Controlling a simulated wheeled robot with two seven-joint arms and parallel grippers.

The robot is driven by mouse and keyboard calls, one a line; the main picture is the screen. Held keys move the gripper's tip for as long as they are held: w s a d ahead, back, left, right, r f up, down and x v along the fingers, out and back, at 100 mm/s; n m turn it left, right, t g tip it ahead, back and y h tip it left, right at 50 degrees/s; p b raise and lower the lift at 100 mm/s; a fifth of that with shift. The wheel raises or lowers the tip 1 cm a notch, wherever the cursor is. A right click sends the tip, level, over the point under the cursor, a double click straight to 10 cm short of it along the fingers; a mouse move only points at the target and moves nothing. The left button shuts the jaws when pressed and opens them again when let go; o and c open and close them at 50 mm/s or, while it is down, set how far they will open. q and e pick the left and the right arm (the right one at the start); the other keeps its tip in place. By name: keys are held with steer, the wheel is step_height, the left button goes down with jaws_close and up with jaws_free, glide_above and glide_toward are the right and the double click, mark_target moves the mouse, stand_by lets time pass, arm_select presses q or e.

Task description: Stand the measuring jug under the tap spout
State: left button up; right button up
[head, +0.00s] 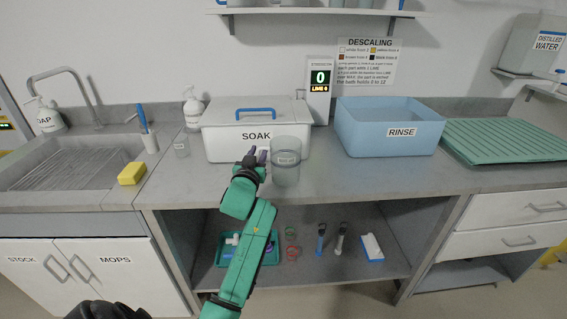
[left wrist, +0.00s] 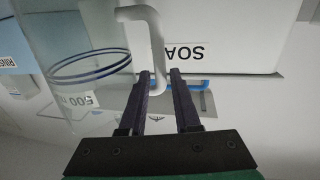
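The measuring jug (head: 286,172) is a clear cylinder with a label, upright near the front of the worktop, before the white SOAK bath. In the left wrist view the jug (left wrist: 75,70) shows blue rings, a "500" mark and a pale handle (left wrist: 147,35). My left gripper (head: 256,156) is at the jug's left side. Its two dark fingers (left wrist: 160,78) lie close on both sides of the handle and look shut on it. The grey gooseneck tap (head: 70,72) stands behind the sink at the far left.
The sink (head: 70,165) has a ribbed floor. Between it and the jug are a yellow sponge (head: 132,173), a small clear cup (head: 181,147) and a brush in a holder (head: 148,140). The SOAK bath (head: 225,138) and blue RINSE basin (head: 390,135) stand behind and right.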

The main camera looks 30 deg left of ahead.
arm_select(q)
steer(key=x, duration=0.3)
steer(key=shift+w+a, duration=0.2)
jaws_close()
steer(key=shift+f, duration=0.1)
stand_by(1.1)
